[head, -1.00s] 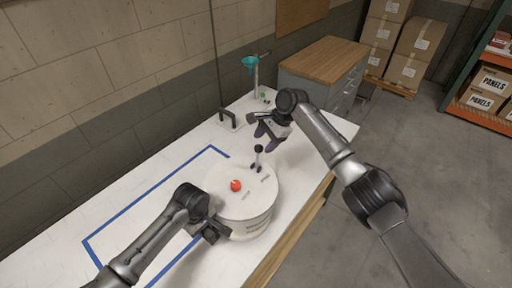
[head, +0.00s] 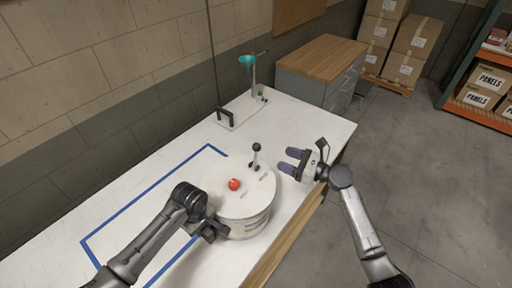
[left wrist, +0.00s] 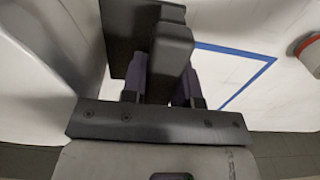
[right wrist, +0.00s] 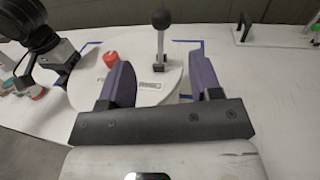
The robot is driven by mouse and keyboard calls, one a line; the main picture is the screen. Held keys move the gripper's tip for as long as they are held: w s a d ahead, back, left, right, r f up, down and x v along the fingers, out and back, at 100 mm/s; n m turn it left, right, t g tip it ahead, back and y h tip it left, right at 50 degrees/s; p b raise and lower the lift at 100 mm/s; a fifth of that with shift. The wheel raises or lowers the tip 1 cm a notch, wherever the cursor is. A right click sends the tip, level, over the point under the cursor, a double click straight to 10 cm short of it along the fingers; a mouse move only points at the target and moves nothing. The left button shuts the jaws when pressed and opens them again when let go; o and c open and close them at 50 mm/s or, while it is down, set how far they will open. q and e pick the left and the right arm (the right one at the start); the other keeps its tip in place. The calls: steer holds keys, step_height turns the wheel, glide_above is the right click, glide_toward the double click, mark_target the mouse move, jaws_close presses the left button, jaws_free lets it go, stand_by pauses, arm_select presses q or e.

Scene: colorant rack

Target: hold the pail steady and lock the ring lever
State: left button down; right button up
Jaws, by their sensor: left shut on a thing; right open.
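The white pail (head: 246,225) stands on the white bench inside the blue-taped area, with a red cap (head: 234,184) on its lid. The ring lever (head: 256,155) stands upright at the lid's far side, with a black ball on top; in the right wrist view its black ball (right wrist: 161,19) shows ahead of the fingers. My left gripper (head: 212,231) is shut on a dark block-like handle at the pail's near left side; it shows between the purple fingers in the left wrist view (left wrist: 168,75). My right gripper (head: 287,161) is open and empty, to the right of the lever, fingers toward it.
A black handle on a plate (head: 227,116) and a stand with a teal funnel (head: 248,63) are at the bench's back. The blue tape line (head: 140,200) marks the bench left of the pail. Small jars (right wrist: 30,88) show at left in the right wrist view.

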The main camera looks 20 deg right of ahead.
mark_target(256, 147)
steer(key=x, duration=1.1)
steer(key=shift+w+a+r, duration=0.1)
steer(key=shift+w, duration=0.2)
steer(key=shift+c, duration=0.4)
jaws_close()
